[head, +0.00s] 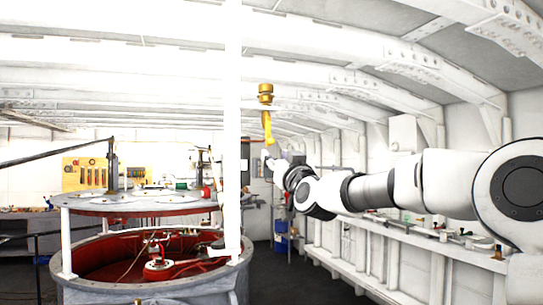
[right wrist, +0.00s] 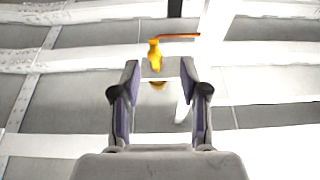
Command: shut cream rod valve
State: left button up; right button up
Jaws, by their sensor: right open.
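A brass-yellow valve fitting (head: 265,93) hangs high near the middle of the head view, with a yellow piece (head: 268,125) below it. I cannot make out a cream rod for certain. My right gripper (head: 270,154) is just below the yellow piece, small and partly merged with the white background. In the right wrist view, my right gripper (right wrist: 160,70) is open, its two fingers apart with nothing gripped. The yellow piece (right wrist: 154,55) shows between and beyond the fingertips, and a thin orange rod (right wrist: 180,36) runs right from near its top. My left gripper is out of view.
A white post (head: 233,130) stands just left of the valve. A round table (head: 140,203) over a red-lined round pit is at left. A long shelf (head: 430,238) with small items runs along the right wall. White ribbed beams cross overhead.

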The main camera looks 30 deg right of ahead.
aim_at(272, 141)
jog(key=w+r+p, duration=0.1)
jog(key=w+p, duration=0.1)
jog(key=w+d+r+p, duration=0.1)
jog(key=w+r+p, duration=0.1)
jog(key=w+d+r+p, duration=0.1)
jog(key=w+r, duration=0.1)
jog(key=shift+w+d+p, duration=0.2)
jog(key=shift+w+p, duration=0.15)
jog(key=shift+p, duration=0.05)
jog(key=shift+s+f, duration=0.1)
grip_shut()
